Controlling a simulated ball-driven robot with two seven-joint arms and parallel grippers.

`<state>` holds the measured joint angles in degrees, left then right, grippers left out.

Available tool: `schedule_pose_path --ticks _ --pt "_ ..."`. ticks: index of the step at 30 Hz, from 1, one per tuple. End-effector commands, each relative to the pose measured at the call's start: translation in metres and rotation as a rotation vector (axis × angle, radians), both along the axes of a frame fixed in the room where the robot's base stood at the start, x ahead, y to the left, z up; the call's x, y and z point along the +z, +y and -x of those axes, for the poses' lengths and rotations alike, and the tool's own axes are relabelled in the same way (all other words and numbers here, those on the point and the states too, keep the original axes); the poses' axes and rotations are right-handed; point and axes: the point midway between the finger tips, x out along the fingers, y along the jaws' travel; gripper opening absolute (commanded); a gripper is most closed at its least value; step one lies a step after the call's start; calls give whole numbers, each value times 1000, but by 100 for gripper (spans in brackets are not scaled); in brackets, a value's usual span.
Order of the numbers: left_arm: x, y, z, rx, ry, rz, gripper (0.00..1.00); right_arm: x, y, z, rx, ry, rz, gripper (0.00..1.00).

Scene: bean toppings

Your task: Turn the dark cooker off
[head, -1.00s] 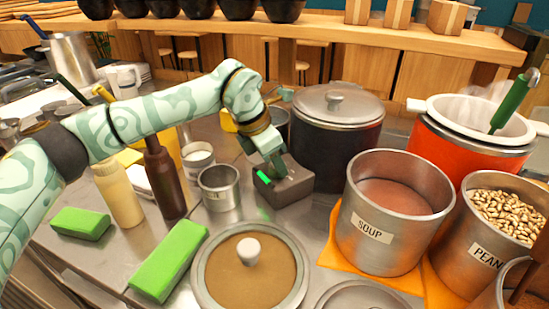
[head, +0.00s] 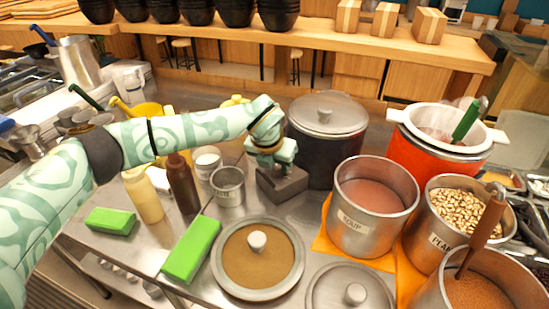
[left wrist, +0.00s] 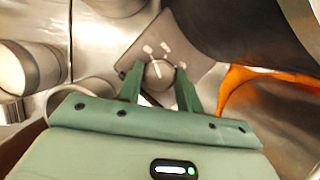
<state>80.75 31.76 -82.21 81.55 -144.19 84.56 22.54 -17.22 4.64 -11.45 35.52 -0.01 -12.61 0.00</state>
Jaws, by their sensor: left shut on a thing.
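The dark cooker (head: 327,143) is a dark round pot with a steel lid, behind a grey control box (head: 284,188). It also shows as a dark curved wall in the left wrist view (left wrist: 240,25). My left gripper (head: 276,168) is down at the top of the box. In the left wrist view its two green fingers (left wrist: 158,84) are shut on a round grey knob (left wrist: 160,72). The knob has a white line, and white marks lie around it on the box. No green light shows on the box now; the gripper covers part of it. My right gripper is not in view.
A red cooker (head: 425,160) stands right of the dark one. A soup pot (head: 365,238) and a peanut pot (head: 428,245) stand in front. A steel cup (head: 228,190) and sauce bottles (head: 183,185) are left of the box. A lidded pan (head: 292,285) is nearer.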

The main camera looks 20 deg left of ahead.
Motion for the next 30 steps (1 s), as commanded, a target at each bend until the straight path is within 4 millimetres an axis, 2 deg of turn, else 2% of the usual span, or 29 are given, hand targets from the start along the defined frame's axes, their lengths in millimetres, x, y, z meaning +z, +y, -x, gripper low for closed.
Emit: schedule_pose_path --ticks 6,20,21,23,30 --pt "1 0 0 60 -1 0 13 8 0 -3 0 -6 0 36" --pt "0 0 0 77 0 0 13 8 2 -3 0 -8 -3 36" --pt "0 0 0 76 0 1 39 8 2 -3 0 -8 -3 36" --pt "0 0 0 76 0 1 55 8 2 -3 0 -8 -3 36" --pt "0 0 0 74 0 1 57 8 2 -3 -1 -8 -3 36"
